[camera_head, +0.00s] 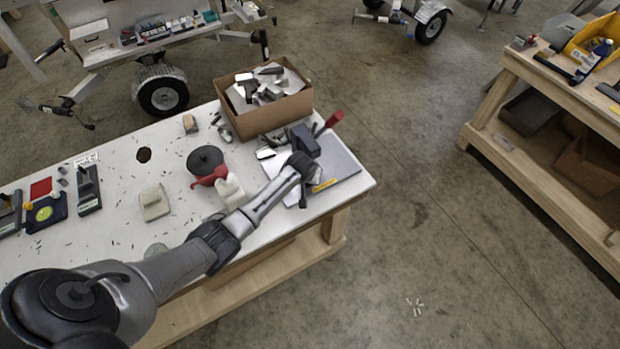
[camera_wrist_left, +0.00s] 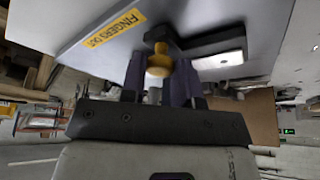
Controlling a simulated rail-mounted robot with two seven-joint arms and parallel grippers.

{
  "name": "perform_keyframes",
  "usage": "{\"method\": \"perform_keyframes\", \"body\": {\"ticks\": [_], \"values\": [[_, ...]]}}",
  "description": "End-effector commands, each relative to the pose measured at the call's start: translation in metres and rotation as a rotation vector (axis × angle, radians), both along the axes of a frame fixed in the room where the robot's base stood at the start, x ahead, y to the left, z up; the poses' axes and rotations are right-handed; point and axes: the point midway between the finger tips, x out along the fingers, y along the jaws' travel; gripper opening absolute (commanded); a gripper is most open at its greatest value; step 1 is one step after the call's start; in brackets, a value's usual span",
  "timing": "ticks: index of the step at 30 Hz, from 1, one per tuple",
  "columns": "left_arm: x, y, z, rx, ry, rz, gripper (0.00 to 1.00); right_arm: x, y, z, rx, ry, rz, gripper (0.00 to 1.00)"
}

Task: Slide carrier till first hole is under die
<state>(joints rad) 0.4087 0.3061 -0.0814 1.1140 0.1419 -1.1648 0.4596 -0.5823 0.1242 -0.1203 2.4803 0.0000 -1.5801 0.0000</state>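In the wrist view, a yellow, brass-looking knob (camera_wrist_left: 159,60) stands between the two dark fingers of my left gripper (camera_wrist_left: 160,82) and about fills their gap. I cannot tell whether the fingers press on it. A dark bracket with a pale plate (camera_wrist_left: 219,60) is beside the knob. The grey base plate (camera_wrist_left: 75,22) carries a yellow warning label (camera_wrist_left: 115,29). In the head view, my left arm reaches to the dark press (camera_head: 305,142) with a red handle (camera_head: 333,119). My left wrist covers part of it. The carrier's hole and the die cannot be made out.
A cardboard box (camera_head: 235,118) of metal parts stands behind the press on the white workbench (camera_head: 110,215). A black and red round tool (camera_head: 206,162) and a beige block (camera_head: 153,203) lie left of it. A wooden shelf bench (camera_head: 540,160) is at right, with clear floor between.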

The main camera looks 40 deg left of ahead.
Motion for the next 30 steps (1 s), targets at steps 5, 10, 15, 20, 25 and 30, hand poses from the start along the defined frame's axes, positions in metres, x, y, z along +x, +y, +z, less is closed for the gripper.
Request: {"method": "perform_keyframes", "body": {"ticks": [5, 10, 15, 20, 25, 30], "values": [[0.000, 0.000, 0.000, -0.001, -0.001, 0.001, 0.46, 0.001, 0.001, 0.000, 0.003, -0.002, -0.003, 0.43], [0.000, 0.000, 0.000, -0.001, -0.001, 0.001, 0.55, 0.001, 0.002, 0.000, 0.007, -0.002, -0.005, 0.43], [0.000, 0.000, 0.001, -0.001, -0.001, 0.001, 0.55, 0.001, 0.002, 0.001, 0.009, -0.002, -0.006, 0.43], [-0.003, -0.002, 0.011, -0.001, -0.003, -0.001, 0.55, 0.001, 0.002, 0.004, 0.008, -0.002, -0.006, 0.43], [-0.013, -0.007, 0.037, -0.001, -0.004, 0.000, 0.55, 0.001, 0.002, 0.010, 0.006, -0.002, -0.004, 0.43], [-0.024, -0.013, 0.067, 0.000, -0.004, -0.001, 0.55, 0.001, 0.000, 0.015, 0.001, -0.002, -0.001, 0.43]]}}
